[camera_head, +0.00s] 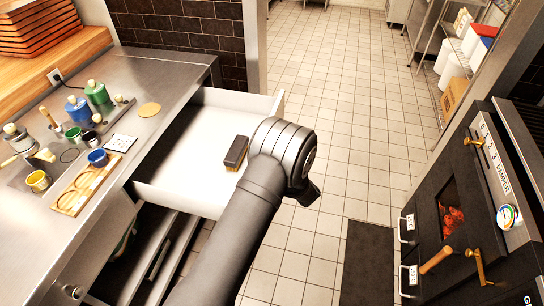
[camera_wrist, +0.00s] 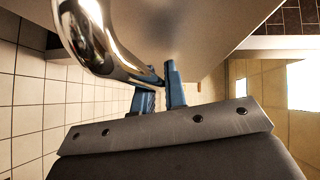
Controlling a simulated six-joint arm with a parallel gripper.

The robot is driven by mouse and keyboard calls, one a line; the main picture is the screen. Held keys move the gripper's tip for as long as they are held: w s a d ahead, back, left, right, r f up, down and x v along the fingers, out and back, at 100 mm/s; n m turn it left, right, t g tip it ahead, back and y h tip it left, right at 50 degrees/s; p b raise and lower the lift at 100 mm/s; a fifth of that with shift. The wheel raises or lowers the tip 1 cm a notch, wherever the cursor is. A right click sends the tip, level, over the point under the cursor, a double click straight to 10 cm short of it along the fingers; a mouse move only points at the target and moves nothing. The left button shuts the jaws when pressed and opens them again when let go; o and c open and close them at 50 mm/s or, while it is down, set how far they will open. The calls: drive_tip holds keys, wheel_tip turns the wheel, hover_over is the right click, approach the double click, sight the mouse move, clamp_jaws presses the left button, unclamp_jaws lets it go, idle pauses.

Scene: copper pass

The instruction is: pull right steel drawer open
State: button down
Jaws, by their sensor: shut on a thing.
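The right steel drawer (camera_head: 197,142) stands pulled out from the counter's right end in the head view, its pale interior showing. A dark brush-like block (camera_head: 235,152) lies inside it. My arm crosses the drawer's front, hiding the handle and my gripper's fingers in that view. In the wrist view, the shiny bar handle (camera_wrist: 92,35) runs down to the blue fingers of my gripper (camera_wrist: 158,82), which are shut on it. The drawer's face (camera_wrist: 190,30) fills the top of the wrist view.
The counter (camera_head: 150,75) carries several paint-like pots and a wooden tray (camera_head: 88,190). A lower cabinet space (camera_head: 155,255) is open below the drawer. A dark oven (camera_head: 465,200) and floor mat (camera_head: 367,262) are at the right. The tiled floor between is clear.

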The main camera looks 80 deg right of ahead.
drive_tip(key=c, duration=1.7)
unclamp_jaws()
drive_tip(key=shift+c, duration=0.2)
drive_tip(key=v, duration=1.7)
drive_tip(key=shift+s, duration=0.15)
drive_tip(key=x, duration=1.7)
drive_tip(key=shift+w, duration=0.2)
